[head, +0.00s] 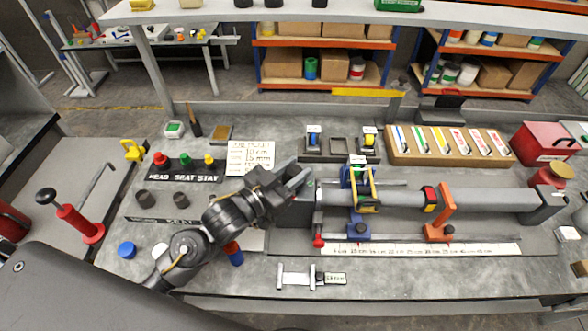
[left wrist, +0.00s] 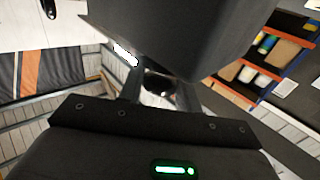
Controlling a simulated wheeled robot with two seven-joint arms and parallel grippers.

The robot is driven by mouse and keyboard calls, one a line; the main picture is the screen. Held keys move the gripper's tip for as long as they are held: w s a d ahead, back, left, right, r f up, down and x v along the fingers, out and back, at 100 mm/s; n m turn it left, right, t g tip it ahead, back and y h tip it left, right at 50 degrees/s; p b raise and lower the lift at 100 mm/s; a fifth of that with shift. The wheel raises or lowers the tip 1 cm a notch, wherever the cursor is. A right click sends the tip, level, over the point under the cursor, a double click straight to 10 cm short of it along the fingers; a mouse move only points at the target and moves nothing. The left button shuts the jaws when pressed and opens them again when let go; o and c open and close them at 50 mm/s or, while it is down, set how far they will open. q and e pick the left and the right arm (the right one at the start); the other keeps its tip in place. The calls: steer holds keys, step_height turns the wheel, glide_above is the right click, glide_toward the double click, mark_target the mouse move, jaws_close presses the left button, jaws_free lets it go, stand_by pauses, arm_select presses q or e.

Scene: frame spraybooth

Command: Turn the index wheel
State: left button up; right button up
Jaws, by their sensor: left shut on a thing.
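A long grey tube (head: 400,197) lies across a fixture on the bench in the head view. At its left end is a dark block (head: 306,204), where I take the index wheel to be. My left gripper (head: 298,181) is at that end, its fingers closed at the block. In the left wrist view, a small dark round part (left wrist: 158,80) shows between the fingers, beneath a large dark body (left wrist: 190,35). The gripper is shut on this part, which I take to be the wheel. The fingers and arm hide much of it. My right gripper is not in view.
A red-tipped lever (head: 318,228) hangs just below the tube's left end. Blue (head: 357,225) and orange (head: 440,220) clamps stand along the tube. A ruler strip (head: 420,249) and a caliper (head: 312,278) lie in front. Coloured knobs (head: 185,160) stand at left.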

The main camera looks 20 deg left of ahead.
arm_select(q)
steer(key=shift+r, duration=0.1)
steer(key=o, duration=0.9)
steer(key=b+v, duration=0.3)
steer(key=v, duration=0.7)
steer(key=shift+s+a, duration=0.2)
steer(key=shift+s, duration=0.15)
